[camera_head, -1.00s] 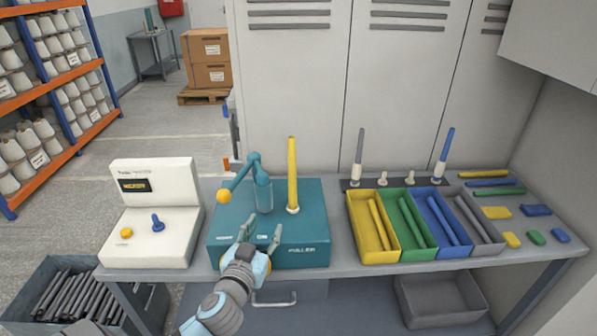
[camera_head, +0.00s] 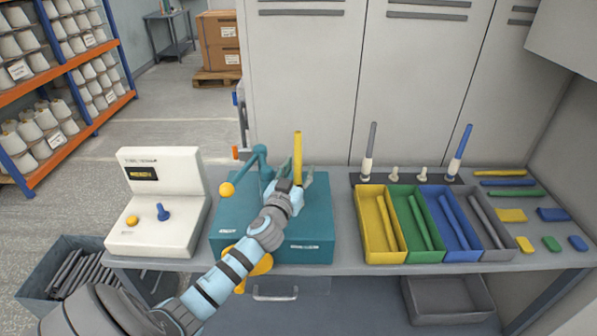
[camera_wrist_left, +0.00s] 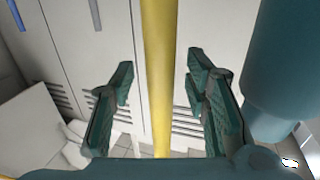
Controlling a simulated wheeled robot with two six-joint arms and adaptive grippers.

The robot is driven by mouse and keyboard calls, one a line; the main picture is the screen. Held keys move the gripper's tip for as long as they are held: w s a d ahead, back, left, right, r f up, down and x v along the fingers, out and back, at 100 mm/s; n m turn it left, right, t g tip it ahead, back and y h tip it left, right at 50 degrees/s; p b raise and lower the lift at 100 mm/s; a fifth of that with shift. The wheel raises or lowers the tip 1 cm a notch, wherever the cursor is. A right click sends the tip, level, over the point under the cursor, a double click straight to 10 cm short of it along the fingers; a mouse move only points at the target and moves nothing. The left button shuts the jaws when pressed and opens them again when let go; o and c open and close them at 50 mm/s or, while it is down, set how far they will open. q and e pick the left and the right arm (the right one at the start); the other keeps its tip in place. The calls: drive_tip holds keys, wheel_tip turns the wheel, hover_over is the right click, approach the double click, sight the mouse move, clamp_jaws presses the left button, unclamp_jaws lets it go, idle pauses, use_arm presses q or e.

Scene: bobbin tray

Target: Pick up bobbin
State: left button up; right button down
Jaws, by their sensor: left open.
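A tall yellow bobbin (camera_head: 298,158) stands upright on the teal machine (camera_head: 322,222). My left gripper (camera_head: 290,178) is in front of its lower part and hides its foot in the head view. In the left wrist view the yellow bobbin (camera_wrist_left: 158,75) runs between the two open fingers of the left gripper (camera_wrist_left: 165,85), with a gap on each side. Whether the fingers are level around it or short of it is hard to tell. Other bobbins lie in a yellow bin (camera_head: 366,238), a green bin, a blue bin and a grey bin. My right gripper does not show.
A teal arm with a yellow ball (camera_head: 227,189) stands just left of my gripper. A white control box (camera_head: 150,236) is at the left of the bench. A rack with two upright bobbins (camera_head: 410,178) stands behind the bins. Grey lockers (camera_head: 305,80) rise behind the bench.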

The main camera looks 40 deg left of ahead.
sight(297, 151)
use_arm(q)
drive_tip(key=shift+w, duration=0.2)
drive_tip(key=shift+s, duration=0.15)
drive_tip(key=shift+c, duration=0.9)
clamp_jaws()
wheel_tip(297, 151, up, 7)
drive_tip(key=p, duration=0.2)
drive_tip(key=shift+p, duration=0.4)
wheel_tip(297, 151, up, 12)
drive_tip(key=shift+r+p, duration=0.1)
drive_tip(key=shift+p, duration=0.95)
drive_tip(key=shift+r, duration=0.55)
